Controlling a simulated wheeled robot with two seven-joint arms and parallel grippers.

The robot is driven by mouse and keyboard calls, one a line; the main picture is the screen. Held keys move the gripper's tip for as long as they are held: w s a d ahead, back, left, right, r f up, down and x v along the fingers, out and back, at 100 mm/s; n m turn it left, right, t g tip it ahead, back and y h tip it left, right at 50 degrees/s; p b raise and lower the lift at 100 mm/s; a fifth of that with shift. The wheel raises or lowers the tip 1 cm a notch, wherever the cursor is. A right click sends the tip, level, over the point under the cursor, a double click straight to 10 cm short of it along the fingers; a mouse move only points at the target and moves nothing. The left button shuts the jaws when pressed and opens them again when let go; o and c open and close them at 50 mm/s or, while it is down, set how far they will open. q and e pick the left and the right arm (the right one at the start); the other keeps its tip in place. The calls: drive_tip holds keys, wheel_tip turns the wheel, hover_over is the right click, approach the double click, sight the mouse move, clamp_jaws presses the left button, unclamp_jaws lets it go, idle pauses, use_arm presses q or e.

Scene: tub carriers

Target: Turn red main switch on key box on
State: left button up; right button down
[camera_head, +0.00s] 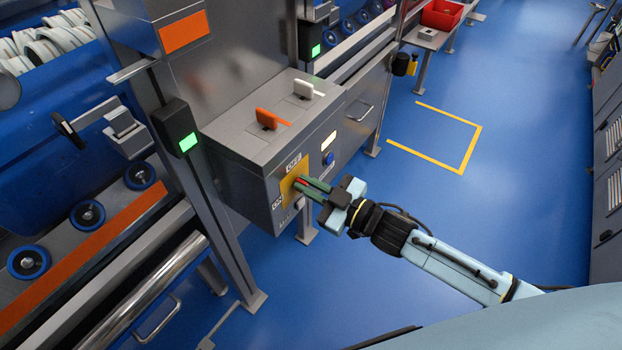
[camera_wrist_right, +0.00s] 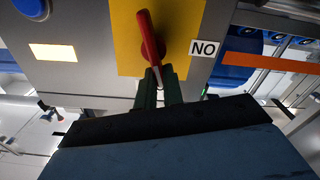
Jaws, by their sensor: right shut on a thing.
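The grey key box (camera_head: 252,178) has a yellow plate (camera_head: 287,188) on its front, with an OFF label (camera_head: 293,161) above and an ON label (camera_head: 278,201) at its left. The red main switch (camera_head: 301,182) sits on this plate. My right gripper (camera_head: 308,187) reaches it from the right, its green fingers shut on the switch handle. In the right wrist view, the red switch (camera_wrist_right: 150,36) runs nearly up and down, its white-marked lower end between the fingers (camera_wrist_right: 158,88). The ON label (camera_wrist_right: 205,48) shows inverted at its right. My left gripper is out of view.
An orange key (camera_head: 268,118) and a white key (camera_head: 304,88) stand on the box top. A blue button (camera_head: 328,158) and a lit white panel (camera_head: 329,140) are right of the plate. A post with a green light (camera_head: 188,142) stands left. Blue floor at right is clear.

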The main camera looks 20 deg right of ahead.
sight(287, 192)
drive_tip(key=n, duration=0.3)
drive_tip(key=shift+s+a+f+p, duration=0.15)
drive_tip(key=shift+s+a+p, duration=0.15)
drive_tip(key=shift+p, duration=0.1)
drive_tip(key=n, duration=0.3)
drive_tip(key=shift+s+a+f+n, duration=0.15)
drive_tip(key=shift+a+f+n, duration=0.1)
drive_tip(key=shift+f+n, duration=0.1)
drive_tip(key=n, duration=0.1)
drive_tip(key=f+n, duration=0.1)
drive_tip(key=n, duration=0.1)
drive_tip(key=shift+s+a+n, duration=0.15)
drive_tip(key=shift+a+n, duration=0.05)
drive_tip(key=shift+n, duration=0.45)
drive_tip(key=shift+f+n+b, duration=0.15)
drive_tip(key=shift+n+b, duration=0.15)
drive_tip(key=shift+n, duration=0.1)
use_arm(q)
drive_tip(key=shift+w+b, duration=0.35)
drive_tip(key=shift+b, duration=0.05)
use_arm(e)
drive_tip(key=shift+f+n, duration=0.3)
drive_tip(key=shift+n, duration=1)
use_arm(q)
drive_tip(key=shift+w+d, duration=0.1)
use_arm(e)
drive_tip(key=c, duration=1.5)
unclamp_jaws()
